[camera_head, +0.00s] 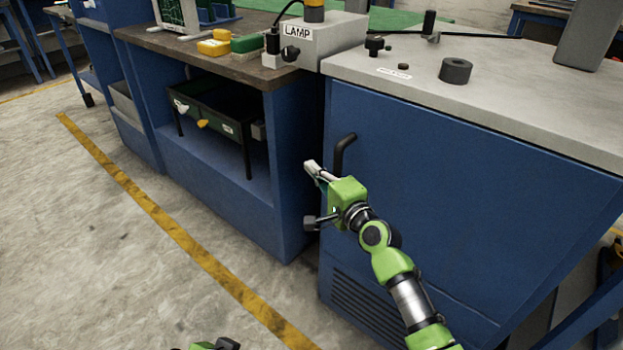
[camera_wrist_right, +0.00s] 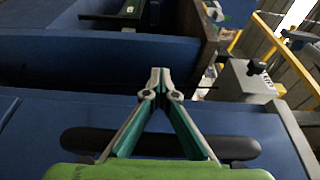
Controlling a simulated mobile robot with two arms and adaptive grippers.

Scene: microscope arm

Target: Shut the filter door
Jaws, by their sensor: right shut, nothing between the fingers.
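The large blue front panel (camera_head: 450,190) of the grey-topped cabinet carries a black bar handle (camera_head: 343,152) near its left edge; I take this panel as the filter door. I cannot tell whether it stands slightly ajar. My right gripper (camera_head: 310,168) is shut and empty, just left of the handle near the panel's left edge. In the right wrist view the closed fingertips (camera_wrist_right: 160,72) reach past the panel's edge, and the handle (camera_wrist_right: 90,141) runs partly behind the gripper. A green and black piece of my left arm (camera_head: 215,344) shows at the bottom; its fingers are hidden.
A workbench (camera_head: 300,150) stands left of the cabinet, with a dark tray (camera_head: 215,110) under its top. A lamp box (camera_head: 325,38) sits at the bench corner. A black knob (camera_head: 455,70) is on the cabinet top. The floor (camera_head: 100,240) at left is clear.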

